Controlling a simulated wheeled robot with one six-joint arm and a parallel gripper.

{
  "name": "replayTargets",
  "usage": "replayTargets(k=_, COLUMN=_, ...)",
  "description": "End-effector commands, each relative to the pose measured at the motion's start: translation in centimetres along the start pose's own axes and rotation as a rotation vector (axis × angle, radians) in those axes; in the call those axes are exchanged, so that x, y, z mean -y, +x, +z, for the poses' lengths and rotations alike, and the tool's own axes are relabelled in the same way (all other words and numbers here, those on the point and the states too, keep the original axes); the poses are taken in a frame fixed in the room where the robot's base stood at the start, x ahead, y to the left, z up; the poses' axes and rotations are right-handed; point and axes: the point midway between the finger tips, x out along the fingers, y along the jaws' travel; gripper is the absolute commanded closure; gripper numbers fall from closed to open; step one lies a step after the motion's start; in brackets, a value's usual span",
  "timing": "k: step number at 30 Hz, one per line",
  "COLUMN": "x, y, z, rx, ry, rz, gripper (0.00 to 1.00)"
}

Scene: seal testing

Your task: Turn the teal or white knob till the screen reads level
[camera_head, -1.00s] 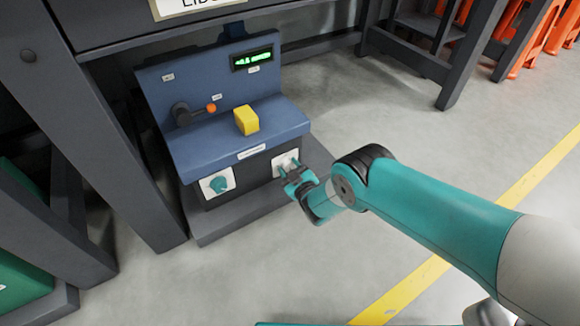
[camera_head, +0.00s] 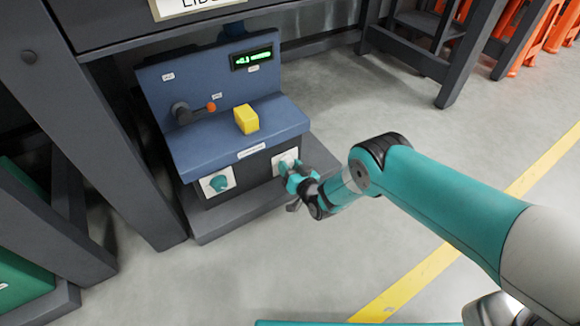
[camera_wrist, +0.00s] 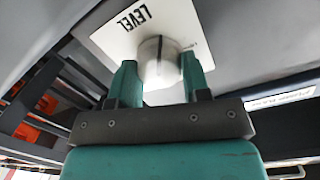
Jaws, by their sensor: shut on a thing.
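The white knob (camera_wrist: 159,62) sits on a white plate marked LEVEL (camera_wrist: 122,38) in the wrist view. My gripper (camera_wrist: 160,80) is shut on this knob, one teal finger on each side; a dark line runs across the knob. In the head view my gripper (camera_head: 292,172) is at the right plate on the machine's front and mostly hides the knob. The teal knob (camera_head: 218,184) is on the left white plate, apart from my gripper. The screen (camera_head: 252,58) shows green text that seems to start with a number near +0.1; the rest is too small to read.
The blue machine (camera_head: 180,77) carries a yellow block (camera_head: 246,119) on its ledge and a lever with an orange tip (camera_head: 211,107). Dark frame posts (camera_head: 105,120) stand at its left.

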Motion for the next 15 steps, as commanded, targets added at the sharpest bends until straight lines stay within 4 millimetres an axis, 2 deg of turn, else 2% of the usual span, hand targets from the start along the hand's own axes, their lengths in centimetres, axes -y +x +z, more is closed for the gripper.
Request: replayTargets(k=15, x=0.03, y=-0.03, z=0.16, rx=0.008, ry=0.074, rz=-0.006, gripper=0.80)
